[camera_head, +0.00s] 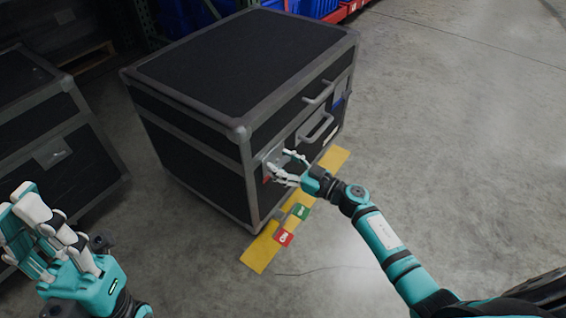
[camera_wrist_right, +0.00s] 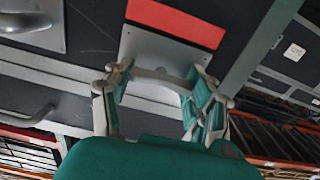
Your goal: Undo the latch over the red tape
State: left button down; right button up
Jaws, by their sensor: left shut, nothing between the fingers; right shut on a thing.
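A black case with grey metal edges (camera_head: 200,120) stands on the floor. The red tape (camera_wrist_right: 178,20) shows in the right wrist view as a bright strip on the case front, beside the metal latch plate (camera_wrist_right: 150,48). In the head view only a small bit of red tape (camera_head: 267,180) shows by the fingers. My right gripper (camera_head: 283,166) is at this latch; in the wrist view its two fingers (camera_wrist_right: 158,84) sit on either side of the latch's bar, shut on it. The fingers partly hide the latch in the head view. My left gripper (camera_head: 38,215) is shut and empty, away from the case.
Another latch (camera_head: 318,92) with blue tape (camera_head: 338,103) and a carry handle (camera_head: 317,128) are further along the same face. A yellow strip (camera_head: 258,254) with red (camera_head: 284,238) and green (camera_head: 301,212) tags lies below. A second dark case (camera_head: 55,152) stands left. Floor to the right is clear.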

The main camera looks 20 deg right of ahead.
jog(key=n+p, duration=0.1)
jog(key=n, duration=0.6)
jog(key=shift+n, duration=0.4)
jog(key=n, duration=0.4)
jog(key=shift+s+f+n, duration=0.1)
jog(key=shift+f+n, duration=0.1)
jog(key=shift+n, duration=0.1)
jog(key=n+b, duration=0.1)
jog(key=n, duration=0.4)
jog(key=shift+a+b, duration=0.1)
jog(key=shift+b, duration=0.2)
jog(key=o, duration=1.2)
